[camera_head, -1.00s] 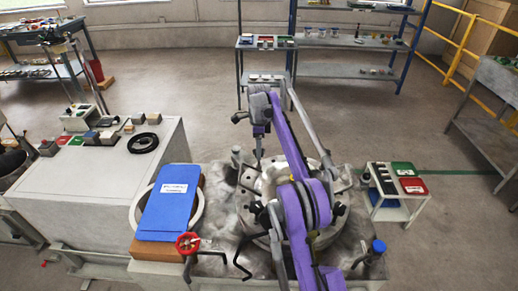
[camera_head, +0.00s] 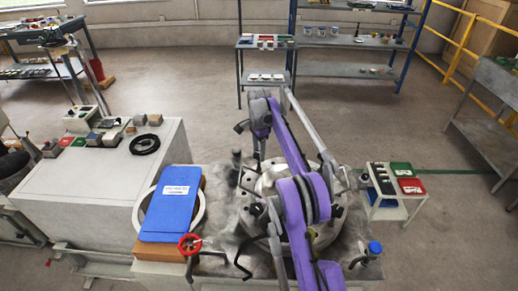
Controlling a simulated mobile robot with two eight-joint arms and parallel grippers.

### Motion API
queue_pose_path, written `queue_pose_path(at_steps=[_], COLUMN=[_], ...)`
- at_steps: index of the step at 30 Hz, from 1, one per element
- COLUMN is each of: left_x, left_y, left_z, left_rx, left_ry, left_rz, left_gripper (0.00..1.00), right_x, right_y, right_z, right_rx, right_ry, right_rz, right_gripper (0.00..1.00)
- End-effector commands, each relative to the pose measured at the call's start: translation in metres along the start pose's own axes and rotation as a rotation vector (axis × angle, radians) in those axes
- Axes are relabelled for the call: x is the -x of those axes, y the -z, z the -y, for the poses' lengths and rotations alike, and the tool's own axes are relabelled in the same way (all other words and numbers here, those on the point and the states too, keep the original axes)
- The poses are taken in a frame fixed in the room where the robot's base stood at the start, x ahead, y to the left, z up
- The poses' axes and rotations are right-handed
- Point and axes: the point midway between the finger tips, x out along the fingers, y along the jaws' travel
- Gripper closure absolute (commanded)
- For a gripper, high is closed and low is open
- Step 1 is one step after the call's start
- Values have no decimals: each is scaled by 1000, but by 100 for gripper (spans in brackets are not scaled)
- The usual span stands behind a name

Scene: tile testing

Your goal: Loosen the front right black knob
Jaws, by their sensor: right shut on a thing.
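A round metal fixture (camera_head: 262,183) stands on a grey bench, with black knobs around its rim. The front right black knob (camera_head: 339,212) shows beside my purple right arm. My right gripper (camera_head: 336,182) reaches down at the right side of the fixture, at the end of the grey link. It is shut on what appears to be this knob; the arm's links hide much of the contact. A front left black knob (camera_head: 250,208) is free. My left gripper is not in view.
A blue board (camera_head: 171,205) lies left of the fixture, with a red handwheel (camera_head: 189,244) in front. A blue-topped knob (camera_head: 375,247) stands at the front right. A small side table (camera_head: 393,212) holds coloured boxes.

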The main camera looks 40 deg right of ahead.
Motion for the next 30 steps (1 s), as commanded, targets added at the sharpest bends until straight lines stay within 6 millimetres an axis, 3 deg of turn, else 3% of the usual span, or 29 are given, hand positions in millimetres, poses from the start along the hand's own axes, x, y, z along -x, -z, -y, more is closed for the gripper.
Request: queue_pose_path(at_steps=[30], left_x=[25], left_y=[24], left_z=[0], left_rx=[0], left_ry=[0], left_rz=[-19], left_gripper=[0], right_x=[1], right_y=[0], right_z=[0], right_rx=[914], right_ry=[1], right_rz=[-1], right_gripper=[100])
